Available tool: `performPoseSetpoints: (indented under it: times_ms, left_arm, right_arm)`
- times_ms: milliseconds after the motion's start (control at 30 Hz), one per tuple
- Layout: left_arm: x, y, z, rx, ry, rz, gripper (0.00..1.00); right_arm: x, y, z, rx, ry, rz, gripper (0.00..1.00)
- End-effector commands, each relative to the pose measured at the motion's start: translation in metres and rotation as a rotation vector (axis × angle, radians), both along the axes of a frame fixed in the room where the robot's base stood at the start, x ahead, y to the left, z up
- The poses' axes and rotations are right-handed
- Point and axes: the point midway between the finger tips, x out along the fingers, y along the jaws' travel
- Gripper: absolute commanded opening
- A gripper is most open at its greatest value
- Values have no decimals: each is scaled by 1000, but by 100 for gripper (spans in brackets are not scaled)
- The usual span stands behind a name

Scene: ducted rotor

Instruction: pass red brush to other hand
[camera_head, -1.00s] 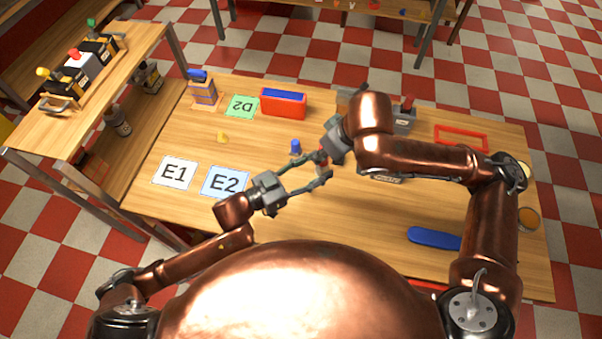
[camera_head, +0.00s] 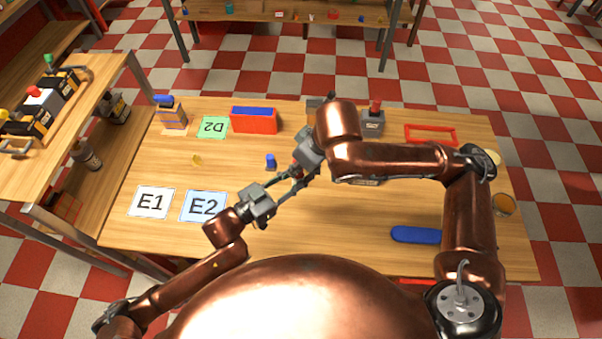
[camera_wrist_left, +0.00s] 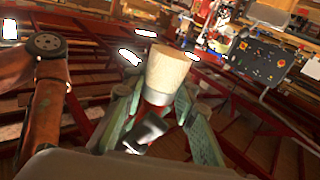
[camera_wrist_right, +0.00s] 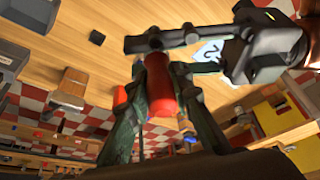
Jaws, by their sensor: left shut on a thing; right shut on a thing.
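The red brush shows in the right wrist view as a red handle (camera_wrist_right: 160,88) between my right fingers. In the left wrist view its cream bristles (camera_wrist_left: 170,68) and metal collar stand up between my left fingers. My left gripper (camera_head: 290,187) and right gripper (camera_head: 300,171) meet above the middle of the table, both shut on the brush. In the head view the fingers and right wrist hide most of the brush.
Below lies the wooden table (camera_head: 330,235). A blue-topped red box (camera_head: 254,120), a small blue object (camera_head: 270,161), cards E1 (camera_head: 151,202) and E2 (camera_head: 204,207), a red frame (camera_head: 431,135) and a flat blue piece (camera_head: 416,235) lie around. The front middle is clear.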

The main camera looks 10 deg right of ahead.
Motion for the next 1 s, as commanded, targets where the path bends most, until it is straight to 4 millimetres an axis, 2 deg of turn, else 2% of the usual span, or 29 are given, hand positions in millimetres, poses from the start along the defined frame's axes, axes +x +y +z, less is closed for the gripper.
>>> performPoseSetpoints:
  times_ms: [233, 267, 533, 833, 1000]
  left_arm:
    - [-1, -1, 1, -2, 0, -3, 2]
    - [-1, -1, 1, -3, -1, -3, 0]
    - [-1, -1, 1, -2, 0, -3, 0]
    - [-1, 0, 1, -2, 0, -2, 0]
    - [-1, 0, 1, -2, 0, -2, 0]
  right_arm:
    - [1, 0, 1, 2, -3, -1, 0]
    - [1, 0, 1, 2, -3, -1, 21]
    - [1, 0, 0, 1, -2, -1, 39]
    - [0, 0, 1, 1, -2, -1, 40]
    - [-4, -4, 17, 1, -4, -1, 40]
